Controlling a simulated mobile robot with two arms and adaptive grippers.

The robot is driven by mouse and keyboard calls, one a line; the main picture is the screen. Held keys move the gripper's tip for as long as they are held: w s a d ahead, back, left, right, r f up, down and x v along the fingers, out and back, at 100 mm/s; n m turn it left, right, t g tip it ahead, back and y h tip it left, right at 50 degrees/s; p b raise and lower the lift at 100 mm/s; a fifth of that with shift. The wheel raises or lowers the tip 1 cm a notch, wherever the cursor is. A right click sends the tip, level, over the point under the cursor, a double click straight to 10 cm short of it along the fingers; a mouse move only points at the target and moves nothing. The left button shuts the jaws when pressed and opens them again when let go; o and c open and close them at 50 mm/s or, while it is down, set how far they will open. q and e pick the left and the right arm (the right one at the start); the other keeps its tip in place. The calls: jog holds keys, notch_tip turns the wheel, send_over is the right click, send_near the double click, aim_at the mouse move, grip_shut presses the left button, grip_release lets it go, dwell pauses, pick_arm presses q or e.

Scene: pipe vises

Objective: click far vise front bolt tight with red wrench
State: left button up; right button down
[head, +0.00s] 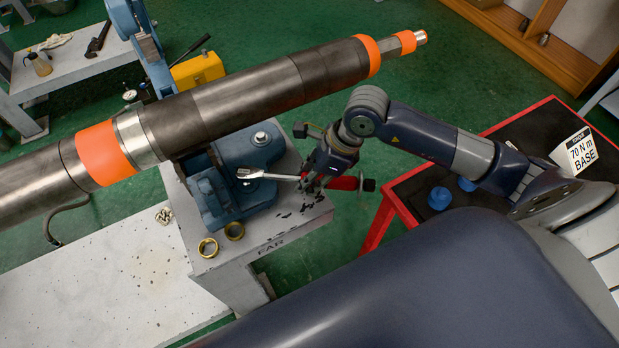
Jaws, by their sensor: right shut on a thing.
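The far vise (214,196) is blue and stands on a pale bench marked FAR, with a long dark pipe lying over it. A silver bolt (260,137) shows on the vise's back side. The red wrench (345,183) has a silver shaft and a red handle. My right gripper (308,182) is shut around the wrench between its shaft and handle, to the right of the vise. The wrench's silver head (245,173) is over the vise's front part. The front bolt is hidden there, and I cannot tell whether the head sits on it. My left gripper is out of view.
The pipe (240,98) with orange bands crosses the scene above the vise. Two brass rings (221,240) lie on the bench's front. A red-edged cart (383,222) at right carries blue caps (440,198) and a sign reading 70 N m BASE (578,154). A yellow box (197,72) stands behind the pipe.

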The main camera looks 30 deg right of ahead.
jog(key=shift+w+r+p, duration=0.1)
jog(key=shift+r+p, duration=1.1)
jog(key=shift+r, duration=1.1)
